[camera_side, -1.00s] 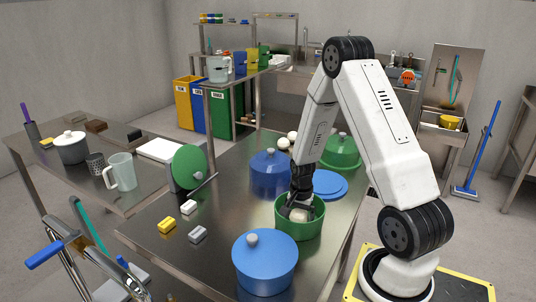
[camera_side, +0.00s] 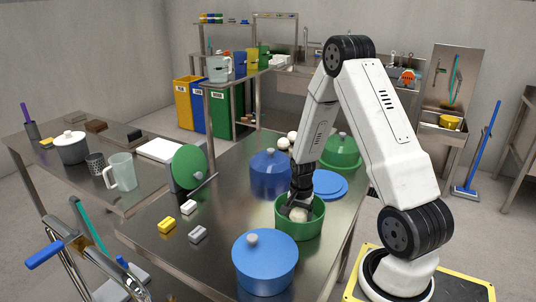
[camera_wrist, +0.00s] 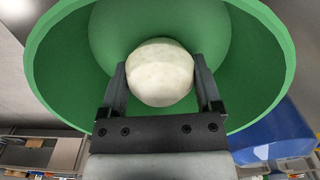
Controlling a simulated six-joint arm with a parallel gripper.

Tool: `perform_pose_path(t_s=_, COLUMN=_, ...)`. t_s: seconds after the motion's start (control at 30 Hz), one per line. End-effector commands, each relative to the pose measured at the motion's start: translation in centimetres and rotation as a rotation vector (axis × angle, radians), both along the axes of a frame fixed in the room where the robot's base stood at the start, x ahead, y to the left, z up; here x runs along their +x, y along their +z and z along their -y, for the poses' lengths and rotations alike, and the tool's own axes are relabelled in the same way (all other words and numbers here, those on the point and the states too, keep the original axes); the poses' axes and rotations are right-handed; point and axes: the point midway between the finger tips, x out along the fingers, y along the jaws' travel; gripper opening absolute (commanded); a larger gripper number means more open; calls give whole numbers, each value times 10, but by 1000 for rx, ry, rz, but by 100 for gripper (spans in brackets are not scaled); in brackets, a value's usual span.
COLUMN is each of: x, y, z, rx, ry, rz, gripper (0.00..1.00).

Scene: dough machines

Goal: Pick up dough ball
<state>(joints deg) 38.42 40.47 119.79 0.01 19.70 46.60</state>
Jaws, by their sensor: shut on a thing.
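The dough ball (camera_wrist: 160,72) is pale and round. It sits between the two fingers of my gripper (camera_wrist: 162,84) in the wrist view, and the fingers are shut on it. In the side view my gripper (camera_side: 299,212) reaches down into the open green pot (camera_side: 299,228), with the dough ball (camera_side: 299,215) low between its fingers inside the rim. The green pot's wall (camera_wrist: 60,70) surrounds the ball in the wrist view. Whether the ball touches the pot's bottom cannot be told.
A blue lidded pot (camera_side: 265,268) stands in front, and another blue pot (camera_side: 270,176) behind left. A blue lid (camera_side: 330,185) lies close behind the green pot. A green lidded pot (camera_side: 341,156) and several pale balls (camera_side: 284,143) are farther back. Small blocks (camera_side: 167,226) lie left.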

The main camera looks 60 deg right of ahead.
Motion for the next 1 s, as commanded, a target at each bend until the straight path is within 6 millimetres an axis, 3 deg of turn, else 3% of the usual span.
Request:
perform_pose_path(t_s=0.27, x=0, y=21, z=0, rx=-2, ry=0, rz=2, gripper=17)
perform_pose_path(t_s=0.73, x=0, y=79, z=0, rx=-3, ry=0, rz=3, gripper=17)
perform_pose_path(t_s=1.0, x=0, y=96, z=0, rx=0, ry=0, rz=0, gripper=17)
